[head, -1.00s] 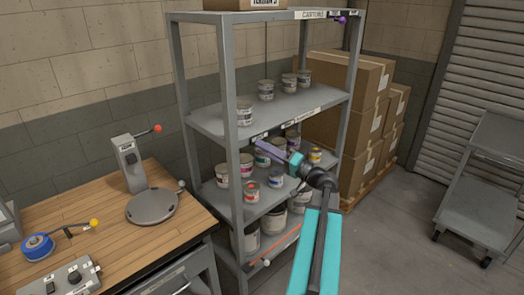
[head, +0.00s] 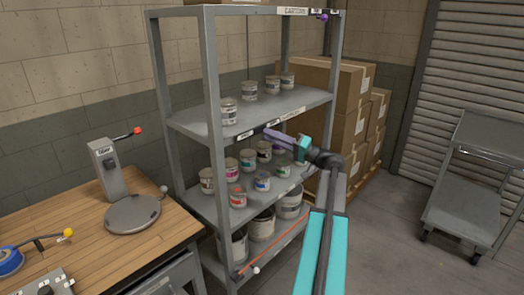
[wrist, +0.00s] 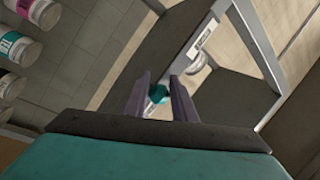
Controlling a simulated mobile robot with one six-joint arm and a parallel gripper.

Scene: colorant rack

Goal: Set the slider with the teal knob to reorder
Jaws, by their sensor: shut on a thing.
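The teal knob (wrist: 157,93) sits between the two fingers of my gripper (wrist: 158,85) in the wrist view. My gripper is shut on it. In the head view my gripper (head: 266,133) reaches the front edge of the rack's middle shelf (head: 180,120), and the knob is hidden there by the fingers. The slider's strip runs along that edge. A white label (head: 245,135) lies left of the fingertips and another (head: 290,115) lies to the right. Their words are too small to read. A pale label (wrist: 205,34) also shows on the edge in the wrist view.
Paint cans (head: 263,181) stand on the shelf below my gripper, and more (head: 229,111) on the middle shelf. A purple knob (head: 323,17) is on the top edge. A bench (head: 95,230) stands left, cartons (head: 345,95) behind and a cart (head: 468,190) right, with clear floor between.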

